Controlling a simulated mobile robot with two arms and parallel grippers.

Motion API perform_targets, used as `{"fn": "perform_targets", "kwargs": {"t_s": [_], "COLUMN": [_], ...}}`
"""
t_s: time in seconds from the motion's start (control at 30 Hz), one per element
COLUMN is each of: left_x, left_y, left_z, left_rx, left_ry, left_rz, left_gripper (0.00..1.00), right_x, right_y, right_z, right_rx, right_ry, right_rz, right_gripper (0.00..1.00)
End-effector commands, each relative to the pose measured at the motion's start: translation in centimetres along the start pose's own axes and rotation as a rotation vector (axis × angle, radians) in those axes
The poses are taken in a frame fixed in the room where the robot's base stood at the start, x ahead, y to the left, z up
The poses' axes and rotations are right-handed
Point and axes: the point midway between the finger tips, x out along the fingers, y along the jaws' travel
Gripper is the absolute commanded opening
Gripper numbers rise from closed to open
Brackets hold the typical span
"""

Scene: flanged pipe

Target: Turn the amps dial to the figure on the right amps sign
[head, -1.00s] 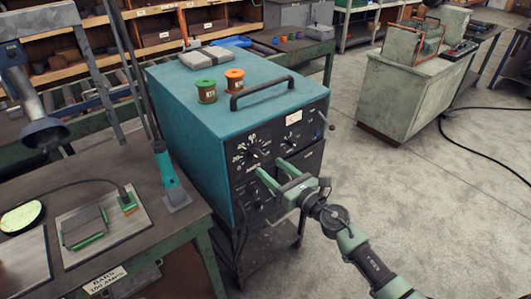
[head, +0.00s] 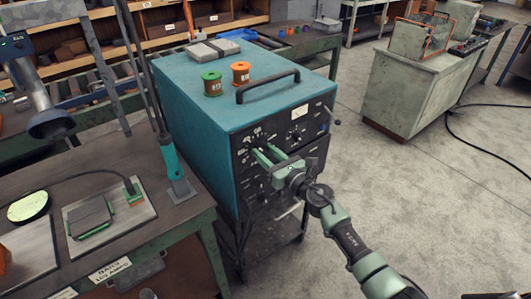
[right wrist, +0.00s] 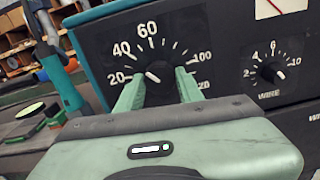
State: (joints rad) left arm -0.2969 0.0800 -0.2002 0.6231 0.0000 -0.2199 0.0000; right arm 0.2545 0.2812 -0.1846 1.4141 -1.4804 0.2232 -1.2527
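The amps dial (right wrist: 157,72) is a dark knob with a short white mark, on the black front of the blue-green welder (head: 205,110). Its scale shows 20, 40, 60 and 100; part is hidden by a finger. I cannot tell the exact setting. My right gripper (right wrist: 158,88) is open, its green fingers on either side of the knob; contact is unclear. In the head view the right gripper (head: 262,151) covers much of the dial. My left gripper is not in view.
A second dial marked WIRE (right wrist: 267,73) is to the right on the panel. Green (head: 212,84) and orange (head: 241,73) spools stand on the welder beside its black handle (head: 268,84). The workbench (head: 150,217) is at left.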

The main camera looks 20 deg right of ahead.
Motion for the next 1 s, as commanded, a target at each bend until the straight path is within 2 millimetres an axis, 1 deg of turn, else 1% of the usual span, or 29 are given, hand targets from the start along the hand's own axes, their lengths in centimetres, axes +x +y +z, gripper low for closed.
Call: {"fn": "perform_targets", "kwargs": {"t_s": [0.27, 0.47, 1.0], "left_x": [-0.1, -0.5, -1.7], "left_y": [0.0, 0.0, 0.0], "left_z": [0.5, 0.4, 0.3], "left_rx": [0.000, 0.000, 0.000], "left_ry": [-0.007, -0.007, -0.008], "left_rz": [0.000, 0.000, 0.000], "left_gripper": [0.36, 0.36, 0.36], "right_x": [0.0, 0.0, -0.1], "right_y": [-0.1, 0.0, -0.1], "right_z": [0.0, 0.1, 0.0], "right_rx": [0.039, 0.146, 0.642], "right_ry": [0.000, 0.001, 0.001], "right_rz": [-0.002, -0.001, -0.002], "right_gripper": [0.00, 0.00, 0.00]}}
